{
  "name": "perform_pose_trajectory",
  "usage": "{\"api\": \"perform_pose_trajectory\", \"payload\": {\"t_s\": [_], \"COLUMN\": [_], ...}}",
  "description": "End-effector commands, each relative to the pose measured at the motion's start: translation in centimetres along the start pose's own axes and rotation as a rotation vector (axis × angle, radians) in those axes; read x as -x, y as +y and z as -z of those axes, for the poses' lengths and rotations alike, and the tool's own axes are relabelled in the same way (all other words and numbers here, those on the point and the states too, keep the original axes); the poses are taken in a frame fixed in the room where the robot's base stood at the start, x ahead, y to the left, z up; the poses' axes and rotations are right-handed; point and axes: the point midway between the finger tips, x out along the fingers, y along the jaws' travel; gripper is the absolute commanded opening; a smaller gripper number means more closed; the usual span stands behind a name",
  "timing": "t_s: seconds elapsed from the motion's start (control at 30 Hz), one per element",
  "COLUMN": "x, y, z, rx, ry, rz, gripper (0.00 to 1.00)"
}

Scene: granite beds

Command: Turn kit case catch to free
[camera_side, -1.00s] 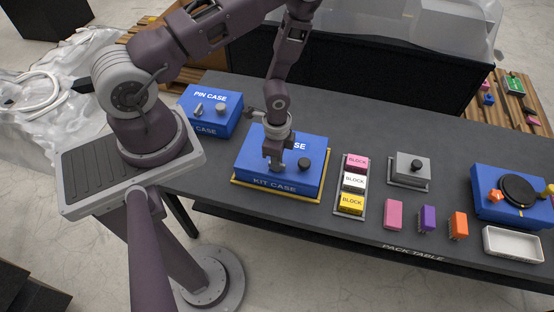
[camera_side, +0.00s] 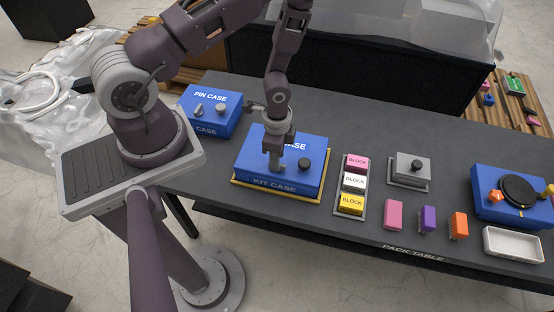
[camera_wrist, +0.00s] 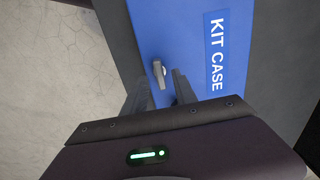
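The blue kit case (camera_side: 256,165) sits on a yellow-edged base on the dark pack table, with a dark round knob (camera_side: 304,163) on its lid. The case also shows in the wrist view (camera_wrist: 185,30). A small silver catch (camera_wrist: 159,72) stands on its lid there. My gripper (camera_side: 275,168) points down over the left part of the lid and hides the catch in the side view. In the wrist view my gripper (camera_wrist: 162,86) has its two dark fingers apart, one on each side of the catch. Whether either finger touches it I cannot tell.
A blue pin case (camera_side: 212,112) stands to the left behind. To the right are a tray of blocks (camera_side: 341,207), a grey box with a knob (camera_side: 410,168), several coloured blocks, a white tray (camera_side: 512,243) and another blue case (camera_side: 488,205).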

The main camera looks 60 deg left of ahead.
Motion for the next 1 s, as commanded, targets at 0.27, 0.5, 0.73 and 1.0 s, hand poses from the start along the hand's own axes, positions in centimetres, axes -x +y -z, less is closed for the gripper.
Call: {"api": "perform_pose_trajectory", "payload": {"t_s": [0.27,0.5,0.73,1.0], "x": [4.8,5.1,10.4,29.7], "y": [0.0,0.0,-2.2,-1.2], "z": [0.0,0.0,1.5,1.7], "rx": [0.001,0.001,0.081,0.437], "ry": [0.001,-0.001,0.022,0.173], "rz": [0.001,0.0,0.083,0.254], "gripper": [0.34,0.34,0.34,0.34]}}
